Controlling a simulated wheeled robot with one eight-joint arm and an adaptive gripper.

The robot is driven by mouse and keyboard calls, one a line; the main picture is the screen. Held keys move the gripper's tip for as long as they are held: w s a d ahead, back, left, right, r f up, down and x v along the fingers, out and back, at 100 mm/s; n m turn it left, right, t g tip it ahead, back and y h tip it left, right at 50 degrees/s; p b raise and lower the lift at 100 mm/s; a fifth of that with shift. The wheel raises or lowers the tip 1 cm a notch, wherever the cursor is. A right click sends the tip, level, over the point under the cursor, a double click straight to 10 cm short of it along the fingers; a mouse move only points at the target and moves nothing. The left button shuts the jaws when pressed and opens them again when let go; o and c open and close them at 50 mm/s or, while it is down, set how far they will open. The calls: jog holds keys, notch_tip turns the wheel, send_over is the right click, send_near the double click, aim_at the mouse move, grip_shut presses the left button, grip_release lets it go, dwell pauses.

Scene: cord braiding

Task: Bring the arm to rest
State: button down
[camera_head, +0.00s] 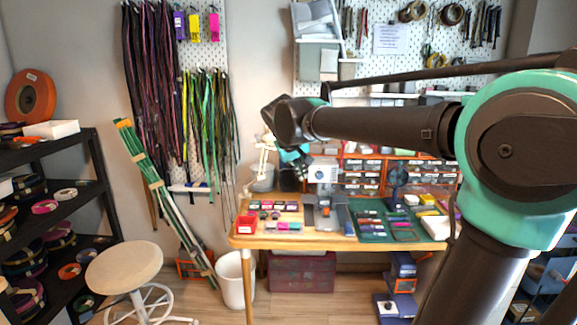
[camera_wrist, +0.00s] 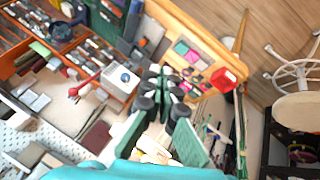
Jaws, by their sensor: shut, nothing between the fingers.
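My arm reaches from the right side of the head view across the picture, above the workbench (camera_head: 338,244). Its far end bends down near the middle, where a dark and teal part hangs in front of the bench; the fingertips are hard to make out there. In the wrist view my gripper (camera_wrist: 163,80) shows its dark and green fingers close together, shut with nothing between them. The bench also shows beyond the fingers in the wrist view, turned at an angle. The gripper looks apart from the bench and everything on it.
The bench holds a grey machine (camera_head: 323,172), a red bin (camera_head: 246,222) and a green mat (camera_head: 375,236). A round stool (camera_head: 124,267), a white bin (camera_head: 233,280) and a black shelf (camera_head: 93,190) stand at the left. Cords (camera_head: 150,90) hang on the wall. Some floor is clear.

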jog(key=s+d+f+m+g+y, duration=0.1)
jog(key=s+d+f, duration=0.5)
jog(key=f, duration=0.3)
jog(key=s+d+f+m+g, duration=0.1)
jog(key=s+d+f, duration=0.45)
jog(key=f, duration=0.35)
jog(key=s+d+f+m+y, duration=0.1)
jog(key=s+d+f, duration=0.2)
jog(key=s+f, duration=0.8)
jog(key=shift+s+d+f+y, duration=0.3)
jog(key=shift+s+f+y, duration=0.1)
jog(key=shift+s, duration=0.4)
jog(key=shift+r, duration=0.1)
